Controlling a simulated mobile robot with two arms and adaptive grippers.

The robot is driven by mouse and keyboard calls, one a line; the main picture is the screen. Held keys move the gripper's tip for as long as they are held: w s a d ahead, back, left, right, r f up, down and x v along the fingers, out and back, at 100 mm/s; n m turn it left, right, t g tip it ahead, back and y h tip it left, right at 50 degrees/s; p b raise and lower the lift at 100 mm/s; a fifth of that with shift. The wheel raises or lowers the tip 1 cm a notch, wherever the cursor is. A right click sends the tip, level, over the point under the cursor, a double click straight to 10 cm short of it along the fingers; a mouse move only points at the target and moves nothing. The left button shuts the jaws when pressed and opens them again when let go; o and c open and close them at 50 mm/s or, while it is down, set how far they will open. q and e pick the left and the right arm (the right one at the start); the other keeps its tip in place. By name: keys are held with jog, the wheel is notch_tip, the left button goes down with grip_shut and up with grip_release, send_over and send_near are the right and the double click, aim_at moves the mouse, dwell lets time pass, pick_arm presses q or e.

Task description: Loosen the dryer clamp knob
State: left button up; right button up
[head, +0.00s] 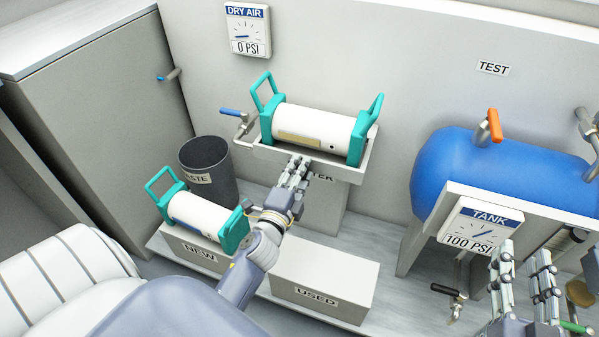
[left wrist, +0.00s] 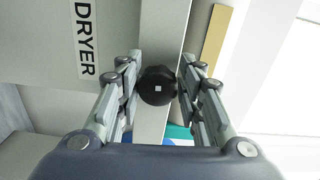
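The dryer clamp knob (left wrist: 157,86) is round and black with a small white square at its centre. In the left wrist view it sits between the two fingers of my left gripper (left wrist: 160,75), which appear to touch it on both sides. In the head view my left gripper (head: 296,168) is at the front of the dryer tray (head: 336,167) and hides the knob. A white cylinder (head: 315,124) with teal handled ends lies in that tray. My right gripper (head: 522,262) is open and empty at the lower right, in front of the tank gauge (head: 474,230).
A second teal-ended cylinder (head: 200,212) lies on the NEW box (head: 190,253), with the USED box (head: 325,280) to its right. A dark waste bin (head: 207,165) stands behind. The DRY AIR gauge (head: 248,30) reads 0 PSI. The blue tank (head: 450,165) is at right.

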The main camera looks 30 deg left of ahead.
pick_arm(q)
jog(key=shift+o, duration=0.7)
jog(key=shift+f, duration=0.1)
jog(key=shift+s, duration=0.15)
jog(key=v, duration=0.7)
